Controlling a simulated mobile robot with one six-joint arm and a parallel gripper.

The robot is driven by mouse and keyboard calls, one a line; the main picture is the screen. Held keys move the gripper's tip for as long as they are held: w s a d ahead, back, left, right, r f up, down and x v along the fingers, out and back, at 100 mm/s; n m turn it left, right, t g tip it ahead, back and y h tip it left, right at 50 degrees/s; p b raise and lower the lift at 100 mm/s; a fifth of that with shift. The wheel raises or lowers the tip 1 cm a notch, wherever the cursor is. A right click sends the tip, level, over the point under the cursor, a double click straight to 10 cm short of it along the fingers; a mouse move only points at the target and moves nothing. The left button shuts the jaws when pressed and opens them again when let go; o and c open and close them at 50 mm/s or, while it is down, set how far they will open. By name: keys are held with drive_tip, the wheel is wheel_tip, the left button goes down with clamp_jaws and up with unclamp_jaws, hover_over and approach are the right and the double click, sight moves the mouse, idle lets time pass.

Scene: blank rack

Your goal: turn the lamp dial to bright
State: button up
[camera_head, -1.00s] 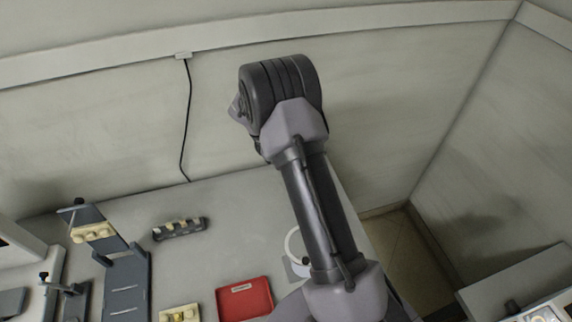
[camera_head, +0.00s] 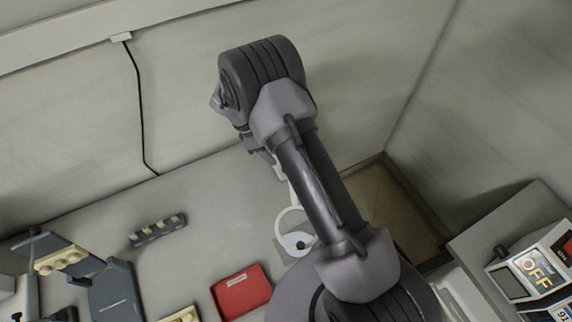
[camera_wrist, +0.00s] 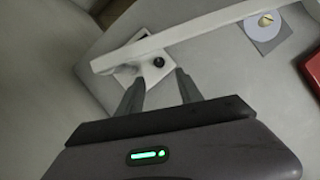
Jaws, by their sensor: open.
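In the wrist view, the white lamp arm (camera_wrist: 170,40) crosses above a pale base plate (camera_wrist: 125,80). A small black round knob (camera_wrist: 158,62), which looks like the lamp dial, stands on this plate. My gripper (camera_wrist: 159,77) is open and empty, its two fingertips apart just below the knob in the picture. I cannot tell the height gap or any contact. No bright mark can be read on the dial. In the head view, a white curved lamp part (camera_head: 289,215) shows beside my arm; my arm hides much of the lamp, and the fingers are not clear there.
A red tray (camera_head: 240,291) is left of the lamp, with a dark rack (camera_head: 157,231) farther left. A device reading OFF (camera_head: 537,268) stands at the right. Bare table lies between rack and lamp.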

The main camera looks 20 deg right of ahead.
drive_tip(key=b+x, duration=0.1)
drive_tip(key=x, duration=0.8)
drive_tip(key=shift+d+f, duration=0.1)
clamp_jaws()
